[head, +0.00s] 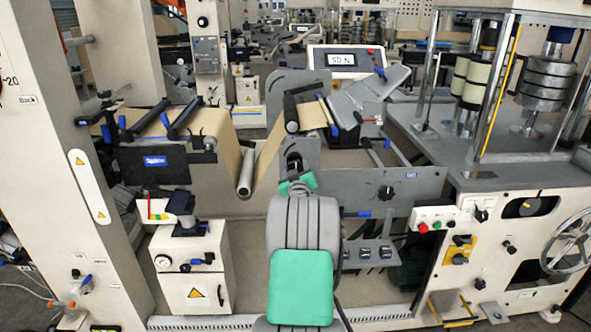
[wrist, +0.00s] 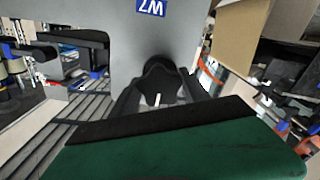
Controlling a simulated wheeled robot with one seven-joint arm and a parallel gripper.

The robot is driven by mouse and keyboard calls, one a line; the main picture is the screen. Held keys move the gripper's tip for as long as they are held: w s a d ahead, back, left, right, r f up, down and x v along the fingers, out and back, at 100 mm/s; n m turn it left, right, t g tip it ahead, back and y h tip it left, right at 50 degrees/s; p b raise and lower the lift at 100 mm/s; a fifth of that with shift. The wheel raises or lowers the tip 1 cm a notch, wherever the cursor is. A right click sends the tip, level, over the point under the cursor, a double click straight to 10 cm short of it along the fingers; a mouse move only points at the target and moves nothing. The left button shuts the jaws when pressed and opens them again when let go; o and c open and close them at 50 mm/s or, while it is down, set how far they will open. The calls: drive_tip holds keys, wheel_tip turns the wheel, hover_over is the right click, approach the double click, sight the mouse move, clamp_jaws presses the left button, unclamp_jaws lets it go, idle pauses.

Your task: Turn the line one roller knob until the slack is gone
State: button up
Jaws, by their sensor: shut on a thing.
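A black knob (wrist: 160,76) with a white pointer mark sits on a grey plate under a blue W7 label, in the wrist view. My gripper (wrist: 158,96) has a dark finger on either side of the knob and is shut on it. In the head view my gripper (head: 296,172) reaches the grey side plate, and my arm hides most of the knob. The brown kraft web (head: 213,124) runs from the left, dips in a V around a pale roller (head: 245,172), and rises to a black-ended roller (head: 291,113).
A display (head: 346,60) reading 50 N stands above. Another black knob (head: 386,193) is on the grey panel to the right. A red-buttoned control box (head: 434,219) and a handwheel (head: 568,243) are farther right. A cream cabinet (head: 190,262) stands low at left.

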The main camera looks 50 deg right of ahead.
drive_tip(key=shift+f+m+b, duration=0.15)
drive_tip(key=shift+m+b, duration=0.65)
drive_tip(key=shift+m, duration=0.1)
drive_tip(key=shift+m+b, duration=0.35)
drive_tip(key=shift+m, duration=0.35)
drive_tip(key=shift+m+b, duration=1.2)
drive_tip(key=shift+m, duration=0.4)
drive_tip(key=shift+m+b, duration=0.75)
drive_tip(key=shift+m, duration=0.85)
drive_tip(key=o, duration=1.4)
drive_tip(key=shift+c, duration=0.2)
drive_tip(key=shift+s+a+b, duration=0.1)
drive_tip(key=shift+b, duration=0.2)
